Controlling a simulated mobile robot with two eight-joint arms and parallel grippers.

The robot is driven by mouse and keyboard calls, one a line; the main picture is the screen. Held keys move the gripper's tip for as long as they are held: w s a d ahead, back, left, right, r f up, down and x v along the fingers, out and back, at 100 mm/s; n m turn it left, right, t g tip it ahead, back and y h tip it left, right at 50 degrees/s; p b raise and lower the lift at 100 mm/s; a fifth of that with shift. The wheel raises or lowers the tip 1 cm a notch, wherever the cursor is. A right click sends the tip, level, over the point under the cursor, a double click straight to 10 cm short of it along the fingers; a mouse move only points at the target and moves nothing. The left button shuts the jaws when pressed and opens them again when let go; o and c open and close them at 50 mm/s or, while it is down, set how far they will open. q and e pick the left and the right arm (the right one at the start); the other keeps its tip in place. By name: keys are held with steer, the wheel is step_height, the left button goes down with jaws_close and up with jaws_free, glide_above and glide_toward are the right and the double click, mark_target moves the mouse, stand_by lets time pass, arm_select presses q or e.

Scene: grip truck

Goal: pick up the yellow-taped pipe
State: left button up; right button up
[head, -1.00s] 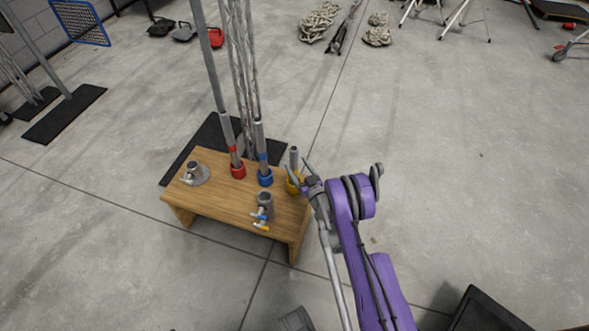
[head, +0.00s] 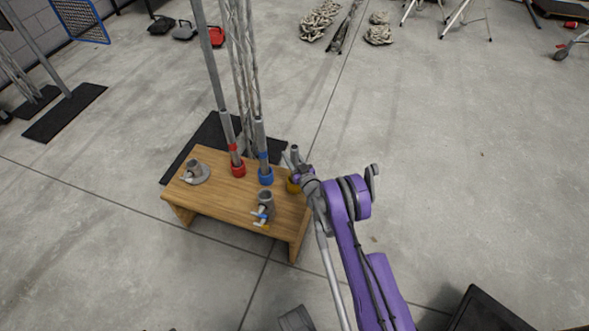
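The yellow-taped pipe (head: 295,152) is a short grey pipe standing upright at the right end of the wooden bench. Its foot is in a yellow holder (head: 292,187), partly hidden by my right gripper. My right gripper (head: 292,160) is at the pipe, its fingers close around or beside it. The gripper is small and overlaps the pipe, so I cannot tell whether it touches or grips. My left gripper is not in view.
A red-taped pipe (head: 234,155) and a blue-taped pipe (head: 263,160) stand in red and blue holders on the wooden bench (head: 230,205). Grey clamps (head: 265,203) sit on the bench. A lattice truss rises behind. Floor to the right is clear.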

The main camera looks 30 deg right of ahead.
jaws_close()
stand_by(0.9)
